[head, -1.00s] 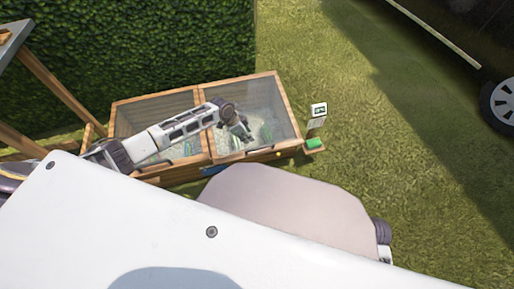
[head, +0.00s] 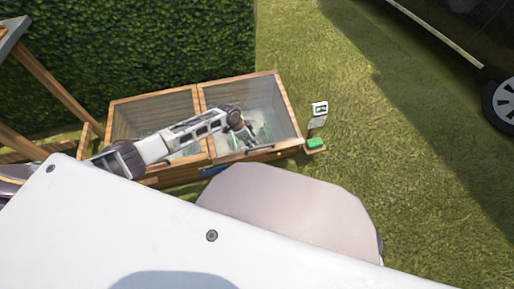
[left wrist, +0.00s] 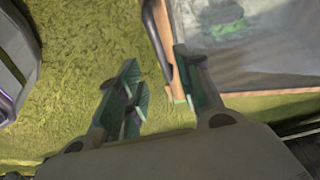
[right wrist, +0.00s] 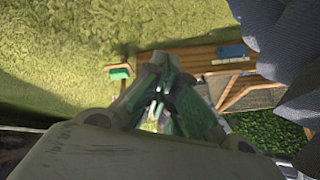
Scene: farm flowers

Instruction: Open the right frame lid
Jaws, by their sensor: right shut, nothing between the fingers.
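The right frame lid (head: 292,108) is a wood-edged clear pane over the right half of the wooden cold frame; it appears to lie shut. In the head view my left gripper (head: 250,141) is above the lid near its front edge, partly blurred against the plants. In the left wrist view my left gripper (left wrist: 163,88) is open and empty, with grass between its fingers and the frame's wooden edge (left wrist: 160,35) beside one finger. In the right wrist view my right gripper (right wrist: 158,105) is shut and empty; the head view does not show it.
The left lid (head: 152,108) covers the other half. A small sign with a green block (head: 315,143) stands by the frame's right front corner. A blue item (head: 213,171) is at the front. A hedge (head: 130,45) stands behind; open grass (head: 400,150) lies right.

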